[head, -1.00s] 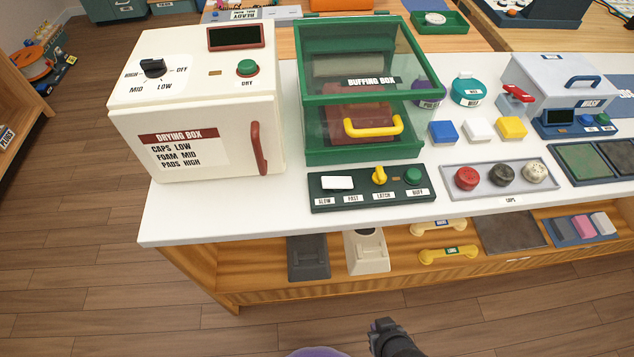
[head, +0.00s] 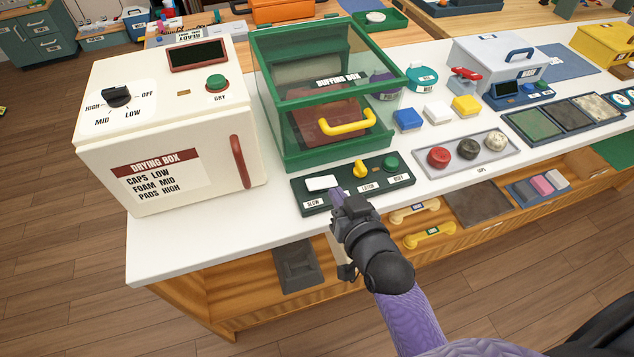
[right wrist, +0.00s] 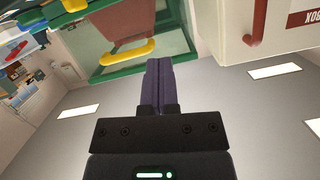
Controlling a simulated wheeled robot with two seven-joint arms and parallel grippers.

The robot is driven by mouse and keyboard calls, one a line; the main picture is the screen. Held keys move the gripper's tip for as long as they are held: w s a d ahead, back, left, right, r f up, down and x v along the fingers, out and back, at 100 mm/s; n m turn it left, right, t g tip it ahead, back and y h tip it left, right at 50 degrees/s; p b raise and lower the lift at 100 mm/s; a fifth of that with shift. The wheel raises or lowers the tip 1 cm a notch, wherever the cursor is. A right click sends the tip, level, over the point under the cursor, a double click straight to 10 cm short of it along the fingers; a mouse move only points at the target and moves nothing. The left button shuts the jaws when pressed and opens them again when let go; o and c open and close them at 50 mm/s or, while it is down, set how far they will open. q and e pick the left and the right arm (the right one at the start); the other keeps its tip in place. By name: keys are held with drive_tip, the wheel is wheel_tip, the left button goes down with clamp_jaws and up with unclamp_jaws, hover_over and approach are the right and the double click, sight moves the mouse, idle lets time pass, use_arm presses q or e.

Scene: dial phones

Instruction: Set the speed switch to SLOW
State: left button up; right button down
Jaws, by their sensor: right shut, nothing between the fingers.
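The speed switch is a white rocker (head: 323,183) at the left of the dark green control panel (head: 377,188), in front of the buffing box. The SLOW label (head: 313,203) shows below its left side; the FAST label is hidden behind my right gripper. My right gripper (head: 338,194) is shut and empty, its purple fingertips at the panel's front edge, just below the switch's right end. I cannot tell whether they touch the panel. The right wrist view shows the shut fingers (right wrist: 157,82) below the yellow handle (right wrist: 127,53), with the switch not visible. My left gripper is not in view.
The panel also holds a yellow latch knob (head: 360,169) and a green BUFF button (head: 390,160). The green buffing box (head: 300,98) stands behind; the white drying box (head: 170,150) is at left. A cap tray (head: 487,171) lies to the right.

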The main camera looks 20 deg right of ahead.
drive_tip(key=b, duration=0.3)
hover_over(318, 194)
drive_tip(key=f, duration=0.3)
drive_tip(key=shift+w+d, duration=0.15)
drive_tip(key=shift+d, duration=0.1)
drive_tip(key=shift+a+f+b, duration=0.2)
drive_tip(key=shift+f+b, duration=0.6)
drive_tip(key=shift+f, duration=0.45)
drive_tip(key=shift+a+f, duration=0.1)
drive_tip(key=shift+f, duration=0.25)
